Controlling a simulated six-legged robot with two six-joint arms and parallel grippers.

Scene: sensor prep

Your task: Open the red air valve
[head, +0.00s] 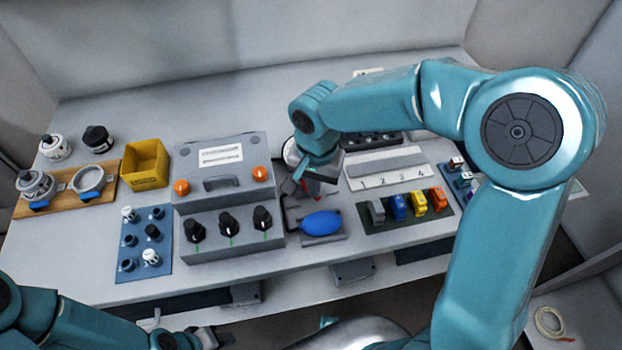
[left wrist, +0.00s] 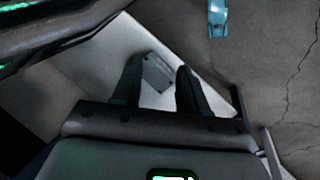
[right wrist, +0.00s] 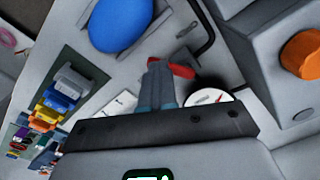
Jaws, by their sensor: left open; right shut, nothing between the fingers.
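The red air valve handle (head: 301,192) shows in the head view as a small red piece just below my right gripper (head: 311,187). It also shows in the right wrist view as a red lever (right wrist: 182,71) by the tips of my right gripper (right wrist: 161,64). The fingers are shut together with nothing between them. They overlap the lever in the picture; I cannot tell whether they touch it. My right gripper hides part of the valve. My left gripper (head: 207,338) is low at the bottom left, below the bench front. It is open and empty in the left wrist view (left wrist: 155,75).
A blue bulb (head: 321,224) sits right beside the valve. A grey knob box (head: 228,236) stands to the left, and a round gauge (right wrist: 208,97) sits behind the fingers. Coloured connectors (head: 397,207) lie to the right.

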